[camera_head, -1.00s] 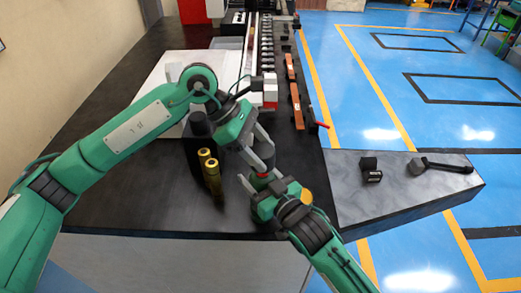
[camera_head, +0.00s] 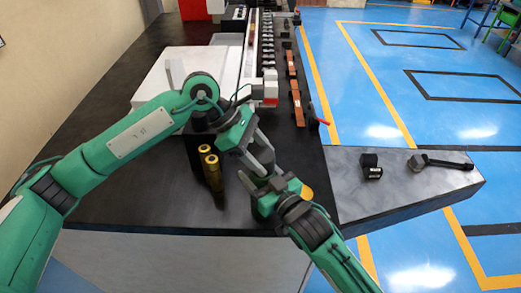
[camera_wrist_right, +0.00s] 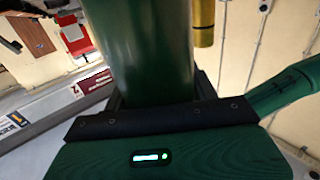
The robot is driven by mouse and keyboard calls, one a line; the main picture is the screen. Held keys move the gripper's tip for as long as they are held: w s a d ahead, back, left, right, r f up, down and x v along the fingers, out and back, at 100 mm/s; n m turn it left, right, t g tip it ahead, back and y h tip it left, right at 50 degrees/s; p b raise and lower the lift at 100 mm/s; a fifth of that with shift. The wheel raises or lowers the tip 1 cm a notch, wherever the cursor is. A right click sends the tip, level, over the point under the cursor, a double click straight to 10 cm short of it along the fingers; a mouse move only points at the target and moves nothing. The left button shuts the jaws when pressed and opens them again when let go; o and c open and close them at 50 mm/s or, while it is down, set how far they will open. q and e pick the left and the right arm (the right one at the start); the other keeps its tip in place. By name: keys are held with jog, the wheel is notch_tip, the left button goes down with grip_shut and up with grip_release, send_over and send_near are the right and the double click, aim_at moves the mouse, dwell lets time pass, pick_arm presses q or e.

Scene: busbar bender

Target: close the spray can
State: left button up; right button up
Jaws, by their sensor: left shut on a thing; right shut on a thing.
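The spray can is a dark green cylinder (camera_wrist_right: 140,55) that stands large between the jaws in the right wrist view. My right gripper (camera_head: 264,184) is shut on the can's body; in the head view the fingers hide most of it. My left gripper (camera_head: 258,152) comes down from the upper left, just above the right one, and is shut on a dark piece at the can's top, which looks like its cap. The left fingers cover most of this piece, so I cannot tell how it sits on the can.
Two gold cylinders (camera_head: 212,172) stand on the black table (camera_head: 130,205) left of the grippers, beside a dark block. A white box (camera_head: 160,80) lies behind. A black block (camera_head: 370,168) and a dark hammer-like tool (camera_head: 440,162) lie on the grey surface at right.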

pick_arm(q)
jog(key=shift+f, duration=0.7)
dwell(0.5)
jog(key=o, duration=1)
jog(key=shift+o, duration=0.2)
jog(key=v, duration=1.2)
pick_arm(e)
jog(key=o, duration=1.5)
jog(key=shift+c, duration=0.2)
